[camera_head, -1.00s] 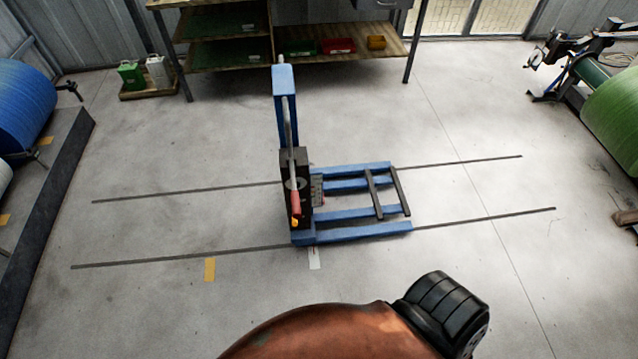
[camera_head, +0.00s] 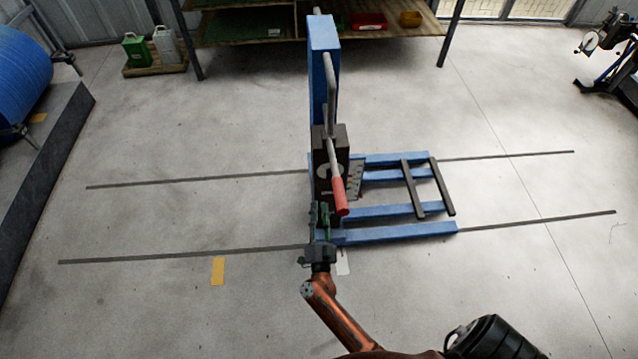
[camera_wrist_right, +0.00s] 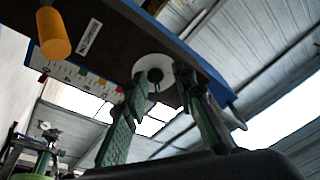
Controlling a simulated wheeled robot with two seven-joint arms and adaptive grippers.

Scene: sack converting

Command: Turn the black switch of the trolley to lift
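The blue trolley (camera_head: 323,65) stands mid-floor with a black box (camera_head: 335,140) low on its mast. My right gripper (camera_head: 320,215) is at the near side of this box. In the right wrist view, a white disc (camera_wrist_right: 160,63) with a small dark knob, apparently the black switch (camera_wrist_right: 154,76), sits on the box's dark face. The green-padded fingers of the right gripper (camera_wrist_right: 160,92) are apart, one on each side of the knob. I cannot tell whether they touch it. My left gripper is not in view.
A red-gripped lever (camera_head: 340,196) hangs in front of the box, close to my right gripper. A printed scale (camera_wrist_right: 75,73) and an orange cylinder (camera_wrist_right: 53,33) are near the fingers. Blue forks (camera_head: 400,233) extend right.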

